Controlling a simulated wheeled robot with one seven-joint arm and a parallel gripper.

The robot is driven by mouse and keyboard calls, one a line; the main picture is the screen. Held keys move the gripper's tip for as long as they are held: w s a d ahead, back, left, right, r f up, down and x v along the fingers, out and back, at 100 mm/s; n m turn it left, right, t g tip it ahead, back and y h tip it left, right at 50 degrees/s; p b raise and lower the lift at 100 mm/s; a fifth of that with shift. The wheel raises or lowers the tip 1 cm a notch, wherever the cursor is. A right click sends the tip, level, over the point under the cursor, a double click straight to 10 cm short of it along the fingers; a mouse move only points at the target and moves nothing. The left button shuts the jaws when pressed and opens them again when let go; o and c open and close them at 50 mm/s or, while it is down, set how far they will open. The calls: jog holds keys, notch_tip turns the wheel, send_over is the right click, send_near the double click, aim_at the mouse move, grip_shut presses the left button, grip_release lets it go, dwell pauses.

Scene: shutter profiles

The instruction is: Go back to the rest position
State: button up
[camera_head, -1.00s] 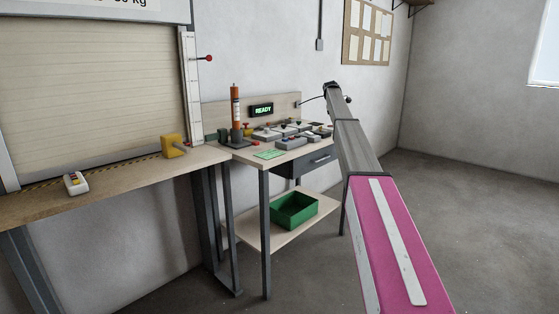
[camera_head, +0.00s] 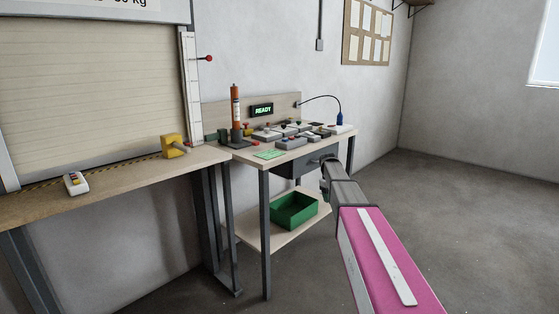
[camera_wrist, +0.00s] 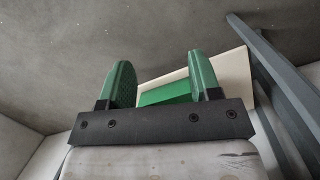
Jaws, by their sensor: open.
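My gripper (camera_wrist: 160,85) shows in the wrist view with its two green fingers spread apart and nothing between them. Beyond the fingers, part of the green bin (camera_wrist: 165,93) and the pale lower shelf (camera_wrist: 237,78) show. In the head view my arm reaches forward from the lower right, with its far end low in front of the right part of the workbench. My gripper itself cannot be made out there.
The workbench (camera_head: 318,148) holds several grey control boxes, an orange cylinder (camera_head: 236,105) and a READY display (camera_head: 262,110). The green bin (camera_head: 294,210) sits on the lower shelf (camera_head: 265,238). Bare floor (camera_head: 460,200) lies to the right.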

jog(key=s+a+f+m, duration=0.1)
jog(key=s+f, duration=0.3)
jog(key=s, duration=0.7)
jog(key=s+a+f+m+t+y, duration=0.1)
jog(key=s+f, duration=0.4)
jog(key=s, duration=0.7)
jog(key=s+a+f+m, duration=0.3)
jog(key=s+f, duration=0.1)
jog(key=s, duration=0.8)
jog(key=shift+s+a+f+y, duration=0.2)
jog(key=shift+a+y, duration=0.15)
jog(key=shift+y, duration=0.05)
